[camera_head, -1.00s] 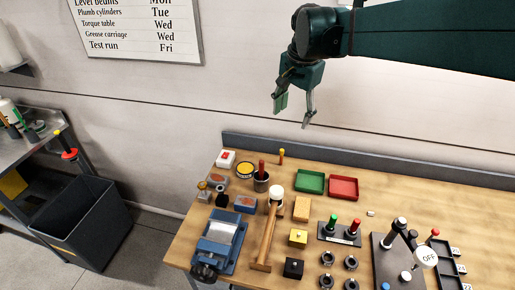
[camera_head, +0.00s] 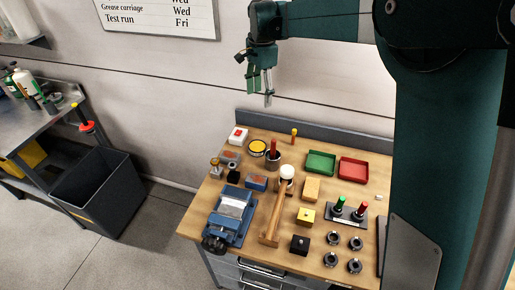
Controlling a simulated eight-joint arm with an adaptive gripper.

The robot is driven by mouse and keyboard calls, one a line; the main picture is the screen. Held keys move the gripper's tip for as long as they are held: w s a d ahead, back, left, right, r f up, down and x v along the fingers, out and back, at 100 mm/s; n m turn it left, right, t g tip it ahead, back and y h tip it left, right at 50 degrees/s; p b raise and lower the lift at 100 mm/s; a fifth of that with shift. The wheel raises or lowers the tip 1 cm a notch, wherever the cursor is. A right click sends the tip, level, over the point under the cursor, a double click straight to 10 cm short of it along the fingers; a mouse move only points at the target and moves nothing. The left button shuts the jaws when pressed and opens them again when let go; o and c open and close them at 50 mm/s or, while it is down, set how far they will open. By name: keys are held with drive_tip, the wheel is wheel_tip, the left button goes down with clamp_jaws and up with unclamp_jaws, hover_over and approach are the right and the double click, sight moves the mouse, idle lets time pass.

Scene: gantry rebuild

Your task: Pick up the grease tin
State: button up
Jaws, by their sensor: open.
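The likely grease tin is a low round tin with a yellow lid (camera_head: 257,147), standing at the back left of the wooden workbench (camera_head: 325,232). Any lettering on its lid is too small to read. My gripper (camera_head: 260,98) hangs in the air above the bench's back edge, over the tin's area and well clear of it. Its fingers point down, apart and empty.
Close around the tin are a white box with a red button (camera_head: 238,135) and a dark cup with a red-handled tool (camera_head: 273,157). A green tray (camera_head: 320,163) and red tray (camera_head: 353,168) lie right. A blue vise (camera_head: 231,215) and mallet (camera_head: 273,215) are nearer.

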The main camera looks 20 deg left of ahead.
drive_tip(key=a+f, duration=0.1)
drive_tip(key=a, duration=0.1)
hover_over(257, 146)
drive_tip(key=f, duration=1.9)
drive_tip(key=shift+w+a+f, duration=0.15)
drive_tip(key=shift+a+f, duration=0.05)
drive_tip(key=shift+f, duration=0.3)
drive_tip(key=shift+f, duration=1.3)
drive_tip(key=shift+d+f, duration=0.15)
drive_tip(key=shift+f, duration=1.15)
drive_tip(key=shift+d+f, duration=0.1)
drive_tip(key=shift+f, duration=1.2)
